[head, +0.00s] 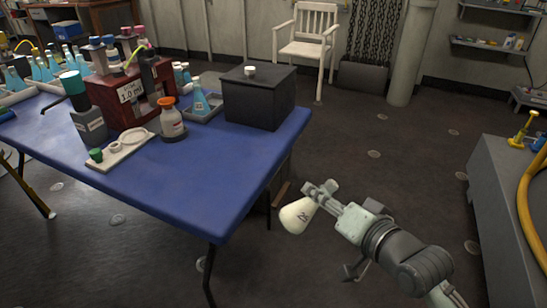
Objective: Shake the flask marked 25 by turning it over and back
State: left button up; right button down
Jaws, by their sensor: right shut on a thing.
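The flask marked 25 (297,216) is cream-white with a dark number on its side. It is in the air past the right edge of the blue table, tilted, with its wide base toward the lower left and its neck toward the upper right. My right gripper (322,193) is shut on the flask at its neck end. The fingers hide part of the neck. My left gripper is not in view.
The blue table (190,185) holds a black box (258,98), a red rack (128,92), an orange-capped bottle (171,118) and several blue flasks. A white chair (308,45) stands behind. A grey bench (500,190) is at right. Open floor lies between.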

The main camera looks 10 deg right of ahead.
dwell(0.3)
jog(key=shift+f+m+y, duration=0.15)
jog(key=shift+m+y, duration=0.55)
jog(key=shift+m, duration=0.5)
jog(key=shift+f+m+t+b, duration=0.1)
jog(key=shift+m+t+b, duration=0.4)
jog(key=shift+m+t, duration=0.1)
jog(key=shift+m+t+y+b, duration=0.3)
jog(key=shift+m+y+b, duration=0.2)
jog(key=shift+m, duration=0.4)
jog(key=m+t+b, duration=0.1)
jog(key=m+b, duration=0.1)
jog(key=m+t+b, duration=0.1)
jog(key=m+b, duration=0.2)
jog(key=shift+f+y, duration=0.2)
jog(key=shift+y, duration=0.2)
jog(key=shift+r+m+b, duration=0.2)
jog(key=shift+m+b, duration=0.15)
jog(key=shift+m, duration=0.45)
jog(key=shift+r+m, duration=0.25)
jog(key=shift+m, duration=0.05)
